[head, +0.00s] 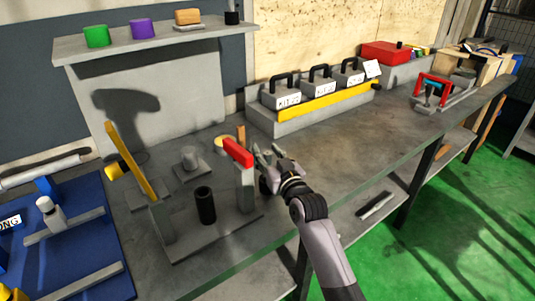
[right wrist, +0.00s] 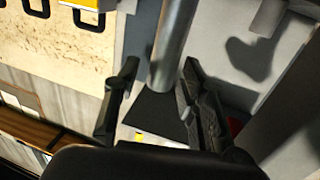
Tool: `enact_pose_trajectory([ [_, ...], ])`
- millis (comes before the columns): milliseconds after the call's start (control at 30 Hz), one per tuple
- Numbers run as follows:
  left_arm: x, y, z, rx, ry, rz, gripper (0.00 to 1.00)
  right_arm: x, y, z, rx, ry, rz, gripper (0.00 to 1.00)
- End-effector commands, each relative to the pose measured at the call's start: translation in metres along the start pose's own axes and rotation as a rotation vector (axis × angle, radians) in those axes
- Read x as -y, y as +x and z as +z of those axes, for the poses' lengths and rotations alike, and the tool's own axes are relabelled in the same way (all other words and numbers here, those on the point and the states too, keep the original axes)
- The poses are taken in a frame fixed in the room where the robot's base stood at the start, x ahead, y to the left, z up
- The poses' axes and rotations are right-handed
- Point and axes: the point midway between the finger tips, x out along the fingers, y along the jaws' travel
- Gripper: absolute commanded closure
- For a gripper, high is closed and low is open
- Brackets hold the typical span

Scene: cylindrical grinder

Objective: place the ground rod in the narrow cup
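A grey metal cylinder (right wrist: 172,45), which looks like the ground rod, shows in the right wrist view between my finger tips. A gap shows on its left side; I cannot tell whether it touches the right finger. My right gripper (head: 268,156) is open, beside the red-topped post (head: 238,153); its fingers also show in the right wrist view (right wrist: 160,78). In the head view I cannot make out the rod at the fingers. A narrow black upright cylinder (head: 205,205), perhaps the narrow cup, stands left of the gripper. My left gripper is out of view.
A short grey cylinder (head: 190,157) stands on a small block behind the black one. A tilted yellow bar (head: 131,160) stands to the left. A blue board (head: 88,236) is at far left. Black-handled kit boxes (head: 318,88) stand at the back. Bench (head: 345,150) right of the gripper is clear.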

Motion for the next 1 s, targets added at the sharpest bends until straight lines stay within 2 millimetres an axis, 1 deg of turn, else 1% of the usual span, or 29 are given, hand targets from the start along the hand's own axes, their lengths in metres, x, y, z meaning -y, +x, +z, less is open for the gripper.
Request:
enact_pose_trajectory([
  [233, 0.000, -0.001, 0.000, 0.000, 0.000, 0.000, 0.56, 0.000, -0.001, -0.002, 0.000, 0.000, 0.000, 0.62],
  [367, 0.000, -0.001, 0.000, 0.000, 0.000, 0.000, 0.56, 0.000, -0.013, -0.001, 0.001, 0.000, 0.000, 0.62],
  [467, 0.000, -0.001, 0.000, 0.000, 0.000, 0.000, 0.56, 0.000, -0.030, -0.001, 0.000, 0.000, 0.001, 0.62],
  [700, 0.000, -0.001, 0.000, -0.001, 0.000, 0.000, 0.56, 0.000, -0.079, 0.000, 0.000, 0.000, 0.000, 0.62],
  [800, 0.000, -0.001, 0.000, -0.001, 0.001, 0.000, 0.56, 0.000, -0.096, -0.001, 0.001, 0.000, 0.000, 0.62],
  [900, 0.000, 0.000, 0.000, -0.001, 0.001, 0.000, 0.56, 0.000, -0.109, -0.001, 0.000, 0.000, 0.000, 0.62],
  [1000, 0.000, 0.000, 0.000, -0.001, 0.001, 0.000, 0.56, 0.000, -0.117, -0.002, 0.000, -0.001, 0.000, 0.62],
])
